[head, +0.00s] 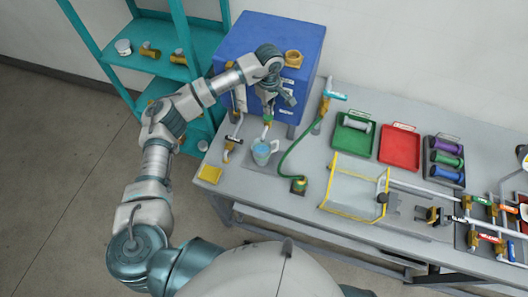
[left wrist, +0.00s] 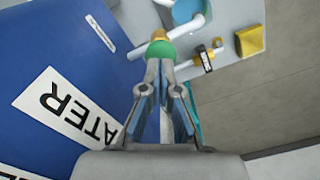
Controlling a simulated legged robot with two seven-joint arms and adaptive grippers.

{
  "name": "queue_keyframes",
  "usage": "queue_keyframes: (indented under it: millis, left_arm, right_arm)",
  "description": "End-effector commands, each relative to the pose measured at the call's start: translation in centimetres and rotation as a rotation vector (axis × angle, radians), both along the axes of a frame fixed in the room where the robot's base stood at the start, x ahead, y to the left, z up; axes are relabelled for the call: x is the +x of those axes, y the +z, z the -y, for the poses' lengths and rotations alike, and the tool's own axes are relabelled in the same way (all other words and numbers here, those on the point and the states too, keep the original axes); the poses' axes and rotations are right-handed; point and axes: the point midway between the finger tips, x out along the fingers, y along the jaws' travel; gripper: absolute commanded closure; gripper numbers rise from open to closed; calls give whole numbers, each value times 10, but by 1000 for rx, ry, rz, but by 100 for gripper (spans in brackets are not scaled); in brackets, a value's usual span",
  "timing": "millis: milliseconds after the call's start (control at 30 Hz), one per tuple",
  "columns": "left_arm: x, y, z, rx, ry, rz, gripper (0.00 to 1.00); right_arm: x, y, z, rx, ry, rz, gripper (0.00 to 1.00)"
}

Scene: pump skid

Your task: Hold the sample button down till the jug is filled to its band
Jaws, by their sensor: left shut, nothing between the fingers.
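The jug (head: 262,152) stands on the bench below the blue cabinet, with light blue liquid inside. In the left wrist view the jug (left wrist: 187,12) is cut off by the top edge. Its band and exact level are too small to read. The green sample button (left wrist: 160,49) sits on a brass fitting on a white pipe. My left gripper (head: 288,98) is in front of the blue cabinet, above the jug. Its shut, empty fingertips overlap the button in the left wrist view (left wrist: 161,60); I cannot tell if they touch. My right gripper is not in view.
The blue cabinet (head: 240,40) stands close behind the left gripper. A green hose (head: 298,150) and a yellow block (head: 210,173) flank the jug. Green (head: 340,138) and red (head: 399,148) trays lie to the right. A teal shelf (head: 160,62) stands at left.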

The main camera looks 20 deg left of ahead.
Motion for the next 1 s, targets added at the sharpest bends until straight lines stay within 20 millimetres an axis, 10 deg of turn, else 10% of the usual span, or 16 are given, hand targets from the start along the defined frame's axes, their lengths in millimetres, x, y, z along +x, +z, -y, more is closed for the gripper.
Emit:
queue_keyframes:
  millis: [1000]
  left_arm:
    - [0,-26,0,1,0,-1,100]
  right_arm:
    - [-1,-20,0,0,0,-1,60]
